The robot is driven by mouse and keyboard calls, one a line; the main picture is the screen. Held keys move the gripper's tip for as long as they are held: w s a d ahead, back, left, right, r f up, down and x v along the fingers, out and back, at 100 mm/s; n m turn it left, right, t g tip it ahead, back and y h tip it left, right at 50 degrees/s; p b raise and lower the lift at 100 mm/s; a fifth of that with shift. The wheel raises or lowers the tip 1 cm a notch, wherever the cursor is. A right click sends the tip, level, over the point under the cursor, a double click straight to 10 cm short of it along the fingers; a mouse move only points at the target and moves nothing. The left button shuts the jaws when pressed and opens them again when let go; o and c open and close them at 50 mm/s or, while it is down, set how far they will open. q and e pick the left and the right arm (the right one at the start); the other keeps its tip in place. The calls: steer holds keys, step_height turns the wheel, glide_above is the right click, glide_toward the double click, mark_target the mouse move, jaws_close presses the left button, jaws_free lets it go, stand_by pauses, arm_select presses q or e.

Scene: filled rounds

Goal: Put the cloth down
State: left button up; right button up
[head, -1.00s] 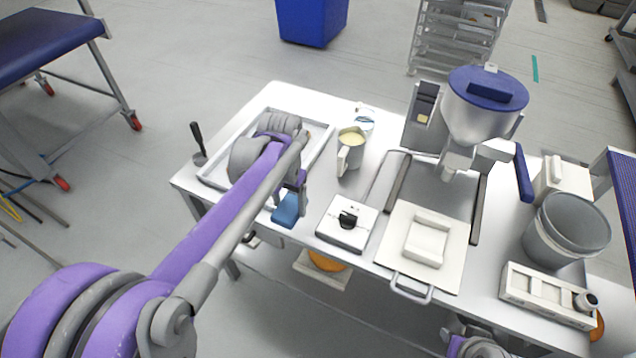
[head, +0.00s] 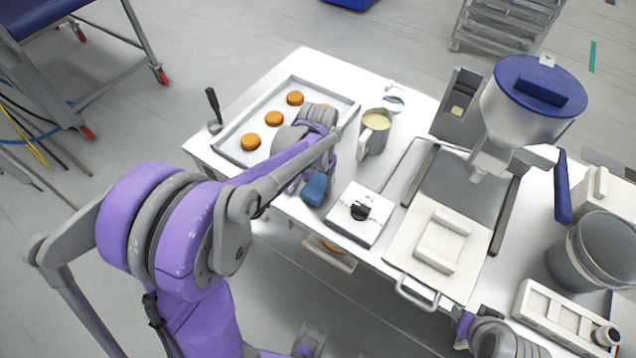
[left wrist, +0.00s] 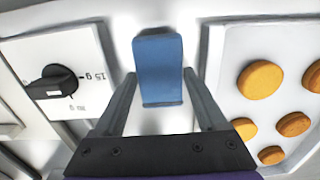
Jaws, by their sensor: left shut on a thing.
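The blue cloth (head: 315,188) is a small folded pad at the front edge of the white table, between the tray and the dial box. In the left wrist view the cloth (left wrist: 158,68) sits between the two fingers of my left gripper (left wrist: 158,90), which is shut on it. The table top shows around it; I cannot tell whether the cloth touches the table. In the head view my left gripper (head: 300,180) is partly hidden by its own wrist. My right arm's end (head: 490,338) shows at the bottom edge, its fingers out of view.
A tray (head: 228,150) with several orange-brown rounds lies left of the cloth. A dial box (head: 358,212) stands close on its right. A jug of pale filling (head: 375,132) and a filling machine with a blue lid (head: 540,85) stand behind. Bare table (head: 335,170) lies beside the cloth.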

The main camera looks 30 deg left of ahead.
mark_target(318, 184)
arm_select(q)
steer(key=shift+f, duration=0.6)
steer(key=shift+f, duration=0.1)
steer(key=o, duration=0.7)
steer(key=shift+f, duration=0.15)
steer(key=o, duration=0.4)
steer(key=shift+r, duration=0.2)
steer(key=shift+r, duration=0.35)
step_height(318, 184, up, 11)
steer(key=p, duration=0.1)
steer(key=s+d+f+t, duration=0.1)
steer(key=s+d, duration=0.1)
steer(key=s, duration=0.3)
steer(key=s+d+f+t, duration=0.1)
steer(key=s+d+t, duration=0.1)
steer(key=s, duration=0.3)
steer(key=s+d+f+n+t, duration=0.1)
steer(key=s+d+f+t, duration=0.1)
steer(key=s, duration=0.3)
steer(key=shift+s+d+f, duration=0.1)
steer(key=shift+s+d, duration=0.3)
